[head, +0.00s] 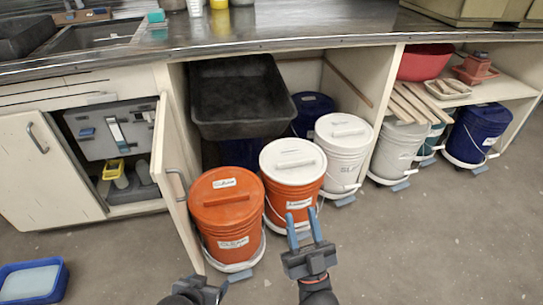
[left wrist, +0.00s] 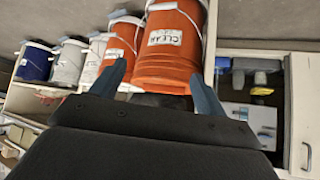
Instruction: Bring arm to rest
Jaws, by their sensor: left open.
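My left gripper (head: 200,290) shows at the bottom edge of the head view, low in front of the orange-lidded bucket (head: 230,212); its lower part is cut off. In the left wrist view its blue fingers (left wrist: 157,72) are spread apart with nothing held, and the orange bucket (left wrist: 170,50) labelled CLEAN lies beyond them. My right gripper (head: 302,225) is in front of the white-lidded orange bucket (head: 293,180) in the head view. Its two blue fingers point up and away, apart, with nothing visible between them. Whether it touches the bucket is unclear.
An open cabinet door (head: 174,180) stands left of the buckets. A black tub (head: 240,95) sits under the counter (head: 300,32). White (head: 342,150) and blue (head: 478,130) buckets stand to the right. A blue bin (head: 32,280) is at lower left. The floor at right is clear.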

